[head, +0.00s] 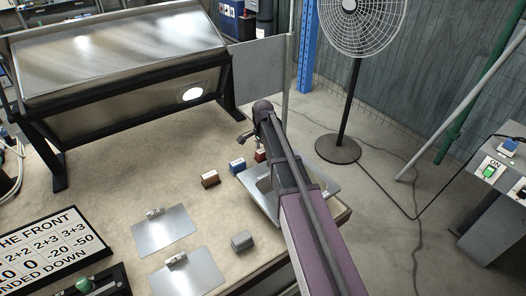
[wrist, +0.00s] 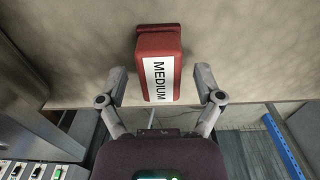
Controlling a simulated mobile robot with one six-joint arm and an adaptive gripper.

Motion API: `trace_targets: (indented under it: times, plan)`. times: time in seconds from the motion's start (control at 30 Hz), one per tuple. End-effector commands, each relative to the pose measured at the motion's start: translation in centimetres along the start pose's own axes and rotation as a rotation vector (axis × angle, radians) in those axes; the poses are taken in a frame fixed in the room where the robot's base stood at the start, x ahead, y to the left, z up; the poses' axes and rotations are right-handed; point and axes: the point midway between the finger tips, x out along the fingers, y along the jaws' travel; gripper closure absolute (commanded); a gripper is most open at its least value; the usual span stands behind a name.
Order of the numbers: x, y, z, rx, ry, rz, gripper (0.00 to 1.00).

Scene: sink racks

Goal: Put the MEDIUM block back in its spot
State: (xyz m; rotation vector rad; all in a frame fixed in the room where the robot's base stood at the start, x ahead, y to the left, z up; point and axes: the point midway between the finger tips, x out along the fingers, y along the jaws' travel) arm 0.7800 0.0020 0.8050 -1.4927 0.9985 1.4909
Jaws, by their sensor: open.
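A red block labelled MEDIUM (wrist: 172,48) shows in the wrist view, its white label facing my camera. My gripper (wrist: 161,86) is open, with one finger to each side of the block's near end. A gap shows on both sides, and the fingers are not closed on it. In the head view my gripper (head: 245,139) is at the end of the arm, above the small blocks by the sink. A red block (head: 260,156) shows just below it, partly hidden by my arm. Labels are too small to read there. I cannot tell which place is the block's spot.
A blue block (head: 237,165) and a brownish-red block (head: 210,179) stand to the left. A metal sink (head: 250,181) is partly hidden by my arm. Two metal plates (head: 160,238) (head: 195,279) and a grey block (head: 242,241) lie nearer. A grey panel (head: 258,72) stands behind.

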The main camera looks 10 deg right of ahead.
Motion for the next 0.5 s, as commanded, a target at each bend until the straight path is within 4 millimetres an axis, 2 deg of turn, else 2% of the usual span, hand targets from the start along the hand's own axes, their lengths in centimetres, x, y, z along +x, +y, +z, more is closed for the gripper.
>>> trace_targets:
  times: [0.03, 0.5]
  plan:
    - [-0.8, 0.0, 0.0, 0.000, 0.000, 0.000, 0.15]
    - [-4.8, 0.0, 0.0, 0.000, 0.000, 0.000, 0.15]
